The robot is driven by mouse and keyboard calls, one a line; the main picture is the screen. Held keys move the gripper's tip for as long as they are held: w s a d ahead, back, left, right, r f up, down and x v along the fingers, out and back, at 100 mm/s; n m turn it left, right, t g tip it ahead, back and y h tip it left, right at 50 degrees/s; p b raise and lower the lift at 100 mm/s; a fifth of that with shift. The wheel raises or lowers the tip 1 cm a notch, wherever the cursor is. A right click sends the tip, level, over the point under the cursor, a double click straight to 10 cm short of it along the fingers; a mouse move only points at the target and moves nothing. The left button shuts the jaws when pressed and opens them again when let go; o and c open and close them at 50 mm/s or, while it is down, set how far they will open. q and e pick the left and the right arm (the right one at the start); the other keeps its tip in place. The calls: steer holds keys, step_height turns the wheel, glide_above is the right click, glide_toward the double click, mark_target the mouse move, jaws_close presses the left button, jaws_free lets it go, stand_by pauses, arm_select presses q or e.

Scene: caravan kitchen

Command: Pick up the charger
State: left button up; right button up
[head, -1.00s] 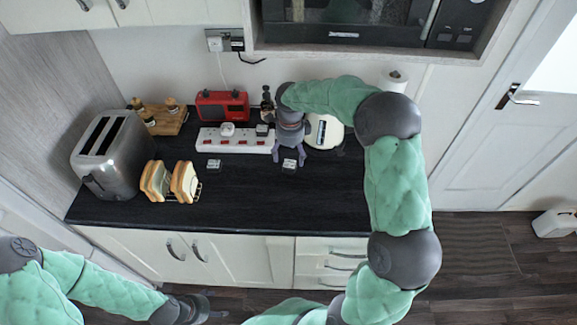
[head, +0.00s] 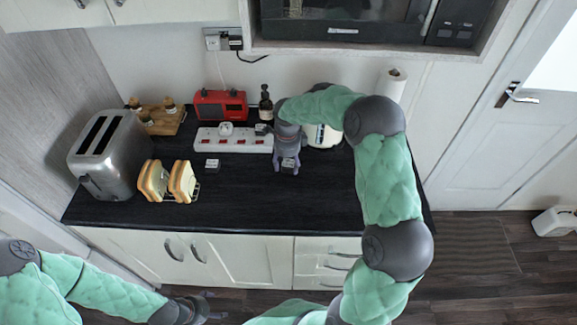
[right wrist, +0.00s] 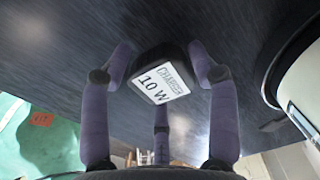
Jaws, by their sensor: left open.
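My left gripper (head: 207,306) is open and empty, low in front of the cabinets.
A similar small labelled block (head: 212,165) lies to the left. A white power strip (head: 205,144) with plugs, a red radio (head: 221,105), a dark bottle (head: 265,103) and a cream round appliance (head: 325,136) stand close behind. A toaster (head: 112,155) and toast rack (head: 196,189) are left. The front worktop is clear.

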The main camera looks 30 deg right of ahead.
steer(key=c, duration=0.5)
steer(key=shift+c, duration=0.2)
